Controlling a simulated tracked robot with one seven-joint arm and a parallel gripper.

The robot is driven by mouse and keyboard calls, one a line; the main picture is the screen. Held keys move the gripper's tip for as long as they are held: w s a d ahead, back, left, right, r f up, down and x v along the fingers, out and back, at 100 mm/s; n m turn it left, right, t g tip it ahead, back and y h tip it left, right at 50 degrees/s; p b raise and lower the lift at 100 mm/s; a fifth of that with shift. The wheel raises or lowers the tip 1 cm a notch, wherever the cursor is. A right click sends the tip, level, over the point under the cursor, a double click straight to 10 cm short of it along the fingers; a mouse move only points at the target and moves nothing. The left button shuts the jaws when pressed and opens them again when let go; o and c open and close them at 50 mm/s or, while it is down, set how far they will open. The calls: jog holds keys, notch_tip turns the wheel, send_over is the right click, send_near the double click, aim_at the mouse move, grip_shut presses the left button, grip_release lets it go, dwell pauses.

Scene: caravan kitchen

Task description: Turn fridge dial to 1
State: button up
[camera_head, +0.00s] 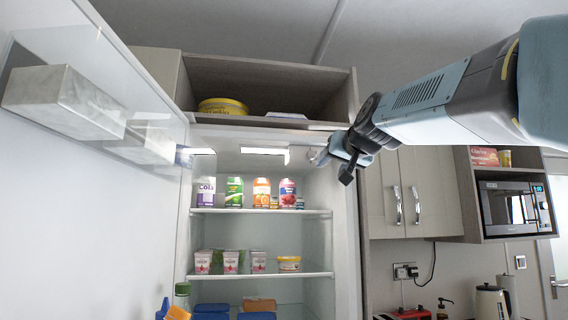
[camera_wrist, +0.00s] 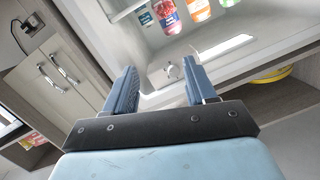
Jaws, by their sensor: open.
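The fridge (camera_head: 187,225) stands open. A small pale knob, which looks like the fridge dial (camera_wrist: 173,72), shows on the fridge's inner top panel in the wrist view. It lies between and beyond my fingertips, and its markings are too small to read. In the head view, a pale rounded shape (camera_head: 318,155) beside the fingers may be the same dial. My gripper (camera_head: 336,160) is open and empty at the top right of the fridge opening; its two blue fingers (camera_wrist: 160,70) point at the dial. I cannot tell whether they touch it.
The fridge door (camera_head: 120,210) is swung open on the left. Cartons (camera_head: 262,193) and pots (camera_head: 258,262) stand on the shelves below. An open cupboard with a yellow tub (camera_head: 222,106) is above. Closed cabinets (camera_head: 415,195) and a microwave (camera_head: 515,208) are to the right.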

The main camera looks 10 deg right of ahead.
notch_tip(320, 180, up, 7)
jog(key=w+t, duration=0.2)
send_near(312, 154)
jog(key=shift+m, duration=0.3)
jog(key=w, duration=0.7)
jog(key=shift+w+a+r, duration=0.1)
jog(key=shift+w+a, duration=0.15)
jog(key=shift+w, duration=0.15)
jog(key=c, duration=1)
jog(key=shift+a, duration=0.4)
jog(key=shift+c, duration=0.2)
jog(key=shift+d, duration=0.3)
grip_shut()
